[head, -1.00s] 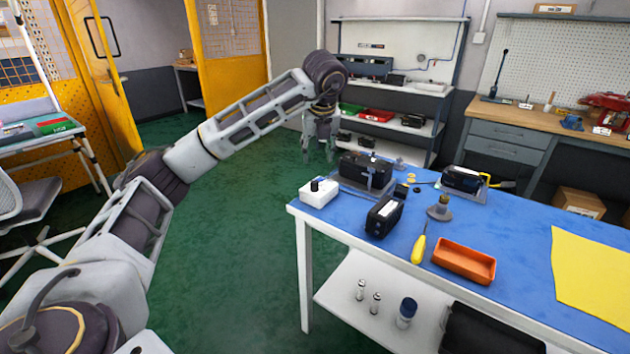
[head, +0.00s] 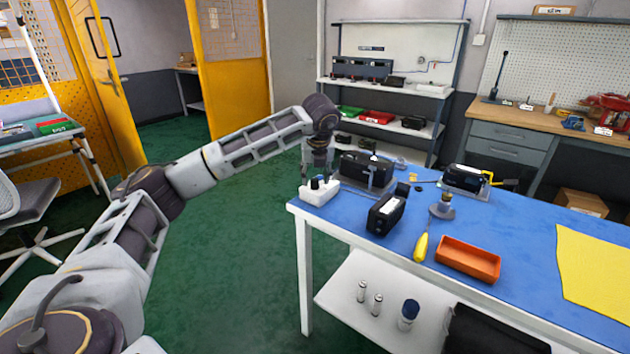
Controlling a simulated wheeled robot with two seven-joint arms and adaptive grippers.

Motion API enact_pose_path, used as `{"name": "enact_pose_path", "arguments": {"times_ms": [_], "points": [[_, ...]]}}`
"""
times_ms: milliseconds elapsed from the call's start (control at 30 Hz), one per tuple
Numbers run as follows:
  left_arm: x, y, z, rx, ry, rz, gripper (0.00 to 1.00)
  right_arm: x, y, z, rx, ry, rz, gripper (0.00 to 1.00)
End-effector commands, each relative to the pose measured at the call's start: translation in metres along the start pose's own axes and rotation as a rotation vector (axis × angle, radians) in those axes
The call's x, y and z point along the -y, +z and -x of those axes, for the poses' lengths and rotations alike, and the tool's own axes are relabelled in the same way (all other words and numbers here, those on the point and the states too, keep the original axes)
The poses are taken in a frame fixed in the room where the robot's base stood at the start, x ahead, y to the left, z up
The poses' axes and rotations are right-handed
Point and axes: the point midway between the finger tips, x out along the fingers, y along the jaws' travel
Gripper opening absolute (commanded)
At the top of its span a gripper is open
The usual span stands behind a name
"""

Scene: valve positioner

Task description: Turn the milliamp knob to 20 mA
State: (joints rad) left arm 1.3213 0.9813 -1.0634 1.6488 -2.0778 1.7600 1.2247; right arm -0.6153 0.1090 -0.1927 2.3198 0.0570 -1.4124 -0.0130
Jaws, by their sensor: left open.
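The milliamp knob (head: 315,183) is a small dark knob on top of a white box (head: 318,196) at the left corner of the blue-topped table. My left gripper (head: 318,178) is open and points down at the box, with its fingers around or just beside the knob. I cannot tell whether the fingers touch the knob. The knob is partly hidden by the fingers, and its pointer and scale are too small to read. My right gripper is not in view.
Black positioner units (head: 386,214) stand close to the right of the white box. A yellow-handled screwdriver (head: 421,246) and an orange tray (head: 467,260) lie nearer the front of the blue table (head: 515,225). A yellow sheet (head: 592,270) covers its right part.

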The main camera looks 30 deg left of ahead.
Motion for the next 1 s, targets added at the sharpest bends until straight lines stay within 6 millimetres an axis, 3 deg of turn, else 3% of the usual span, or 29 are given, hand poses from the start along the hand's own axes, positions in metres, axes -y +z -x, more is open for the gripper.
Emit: {"name": "enact_pose_path", "arguments": {"times_ms": [200,567,900,1000], "points": [[0.0,0.0,-0.017,-0.001,0.001,0.0,0.45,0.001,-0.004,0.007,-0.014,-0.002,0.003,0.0],[0.0,0.0,-0.019,0.0,0.0,0.0,0.45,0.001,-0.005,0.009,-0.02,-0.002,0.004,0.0],[0.0,0.0,-0.019,0.0,0.0,0.0,0.04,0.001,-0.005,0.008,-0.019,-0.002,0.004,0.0],[0.0,0.0,-0.019,0.0,0.0,0.0,0.01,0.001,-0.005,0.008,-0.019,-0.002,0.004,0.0]]}}
